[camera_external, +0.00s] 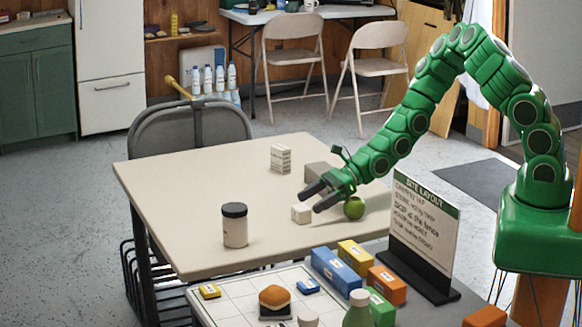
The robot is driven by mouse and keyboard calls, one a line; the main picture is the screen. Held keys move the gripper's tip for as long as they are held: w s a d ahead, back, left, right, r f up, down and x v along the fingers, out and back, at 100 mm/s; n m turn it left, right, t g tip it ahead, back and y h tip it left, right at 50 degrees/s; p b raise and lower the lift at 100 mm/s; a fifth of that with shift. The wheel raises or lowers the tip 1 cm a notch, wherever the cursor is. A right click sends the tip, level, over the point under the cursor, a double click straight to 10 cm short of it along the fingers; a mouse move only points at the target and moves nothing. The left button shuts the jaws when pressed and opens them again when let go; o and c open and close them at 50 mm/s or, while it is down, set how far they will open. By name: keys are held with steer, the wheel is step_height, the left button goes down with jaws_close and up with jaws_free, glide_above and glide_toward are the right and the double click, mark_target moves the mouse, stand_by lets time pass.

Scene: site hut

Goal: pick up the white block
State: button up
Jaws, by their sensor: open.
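The white block (301,213) is a small cube resting on the beige table (190,184), near its right side. My gripper (316,200) reaches in from the right on the green arm, low over the table. Its dark fingers are spread and empty, with their tips close to the white block. One finger tip lies just behind the block and the other just to its right. I cannot tell whether either finger touches the block.
A green apple-like ball (354,208) sits under my wrist. A grey block (320,172) and a white printed box (280,158) stand behind. A dark-lidded jar (235,226) is to the left. A sign (424,226) and colored boxes stand in front. The table's left part is clear.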

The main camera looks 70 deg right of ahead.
mark_target(302, 207)
steer(key=shift+x, duration=3.2)
steer(key=shift+c, duration=0.2)
steer(key=c, duration=1)
steer(key=shift+c, duration=0.2)
steer(key=shift+s+r, duration=0.1)
steer(key=shift+r, duration=4.85)
